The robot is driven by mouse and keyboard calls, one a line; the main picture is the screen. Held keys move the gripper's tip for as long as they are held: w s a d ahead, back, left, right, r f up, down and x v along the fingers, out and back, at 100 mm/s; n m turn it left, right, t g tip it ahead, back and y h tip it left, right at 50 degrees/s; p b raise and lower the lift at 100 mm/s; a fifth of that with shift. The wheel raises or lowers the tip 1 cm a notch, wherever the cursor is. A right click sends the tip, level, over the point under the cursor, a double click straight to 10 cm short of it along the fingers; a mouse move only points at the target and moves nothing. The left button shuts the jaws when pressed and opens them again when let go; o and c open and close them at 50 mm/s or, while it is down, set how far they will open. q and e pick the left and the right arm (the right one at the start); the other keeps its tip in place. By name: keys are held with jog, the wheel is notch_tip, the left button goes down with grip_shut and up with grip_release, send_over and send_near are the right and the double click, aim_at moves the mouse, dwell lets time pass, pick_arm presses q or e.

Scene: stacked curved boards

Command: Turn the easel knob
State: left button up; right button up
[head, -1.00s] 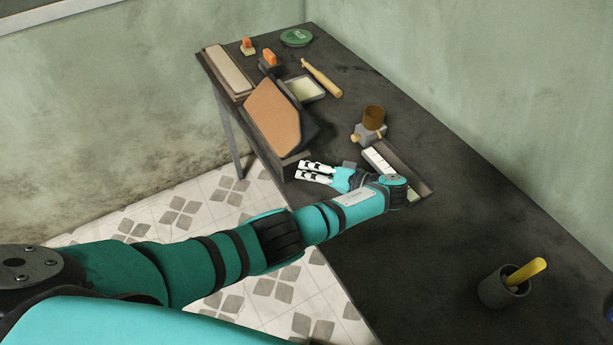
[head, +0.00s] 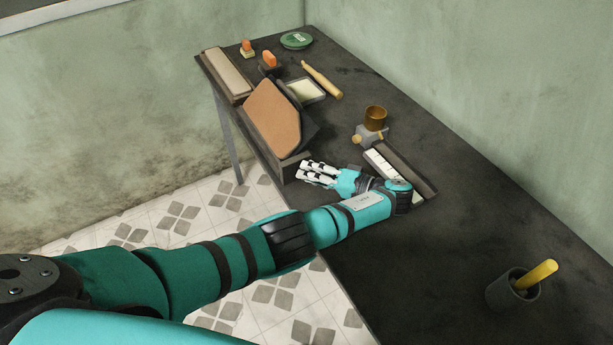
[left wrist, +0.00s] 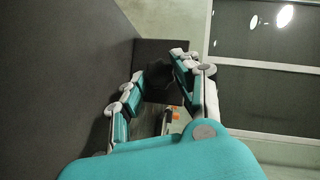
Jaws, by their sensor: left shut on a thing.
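The easel (head: 302,158) is a dark stand near the table's left edge, with a tan board with a curved edge (head: 272,115) leaning on it. My left gripper (head: 308,171) reaches in from the right, its white fingertips at the easel's near end. In the left wrist view, the fingers (left wrist: 158,88) point at a dark block (left wrist: 162,62), the easel's end. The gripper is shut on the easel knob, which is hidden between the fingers. I cannot tell how far the knob is turned. My right gripper is out of view.
A long tray (head: 407,167) with white pieces lies beside my left wrist. A brown jar (head: 375,117) on a grey stand is behind it. A grey cup (head: 512,290) with a yellow handle stands at the right.

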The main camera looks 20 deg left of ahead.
pick_arm(q)
jog(key=shift+f, duration=0.1)
jog(key=shift+f+m+y+b, duration=0.15)
jog(key=shift+m+y+b, duration=0.2)
jog(key=shift+b, duration=0.5)
jog(key=shift+m+y+b, duration=0.55)
jog(key=shift+m+b, duration=0.25)
jog(key=shift+m, duration=0.05)
jog(key=o, duration=0.8)
